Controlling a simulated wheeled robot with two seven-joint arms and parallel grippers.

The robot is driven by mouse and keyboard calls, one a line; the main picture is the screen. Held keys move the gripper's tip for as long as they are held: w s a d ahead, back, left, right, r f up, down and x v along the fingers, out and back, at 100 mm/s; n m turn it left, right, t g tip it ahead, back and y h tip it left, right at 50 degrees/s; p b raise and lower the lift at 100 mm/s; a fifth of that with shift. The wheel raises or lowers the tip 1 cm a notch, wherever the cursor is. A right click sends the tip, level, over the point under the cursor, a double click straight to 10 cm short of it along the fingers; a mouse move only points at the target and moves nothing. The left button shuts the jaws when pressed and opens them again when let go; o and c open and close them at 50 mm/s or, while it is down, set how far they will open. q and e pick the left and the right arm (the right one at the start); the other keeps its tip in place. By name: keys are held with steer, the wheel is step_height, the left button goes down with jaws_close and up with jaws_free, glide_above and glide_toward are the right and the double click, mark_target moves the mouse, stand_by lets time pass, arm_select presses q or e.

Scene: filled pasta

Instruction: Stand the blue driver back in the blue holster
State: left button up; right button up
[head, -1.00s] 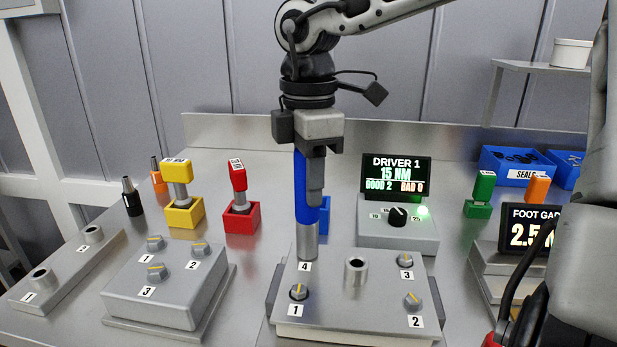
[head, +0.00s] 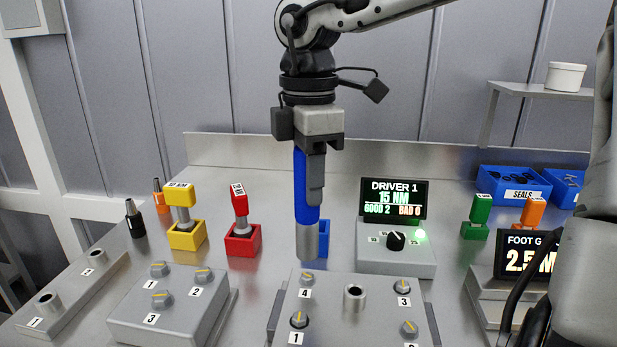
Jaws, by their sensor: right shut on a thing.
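My right gripper (head: 314,185) hangs in the middle of the head view, shut on the blue driver (head: 300,188). The driver is about upright, with its blue grip up and its grey metal nose pointing down. The blue holster (head: 323,240) stands on the bench behind the driver's nose, and the driver hides its left part. The nose looks to be in front of the holster and outside it; the exact gap cannot be told. My left gripper is out of view.
A grey block (head: 340,310) with numbered knobs lies in front. The DRIVER 1 display box (head: 396,258) stands to the right of the holster, with the red holster (head: 243,243) and yellow holster (head: 187,236) to the left. A green holster (head: 474,231) stands further right.

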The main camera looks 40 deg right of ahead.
steer(key=shift+w+d+r, duration=0.15)
steer(key=shift+w+r, duration=0.1)
steer(key=shift+w, duration=0.1)
arm_select(q)
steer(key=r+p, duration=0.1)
steer(key=p, duration=0.2)
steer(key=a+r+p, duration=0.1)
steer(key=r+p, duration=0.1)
steer(key=p, duration=0.2)
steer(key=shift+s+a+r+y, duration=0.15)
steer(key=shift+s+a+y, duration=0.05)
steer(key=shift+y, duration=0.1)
arm_select(e)
steer(key=w+d+m, duration=0.4)
steer(key=w+d, duration=0.5)
steer(key=d, duration=0.2)
steer(key=shift+w+d+f+m, duration=0.2)
steer(key=shift+f+m, duration=0.15)
steer(key=shift+m, duration=0.05)
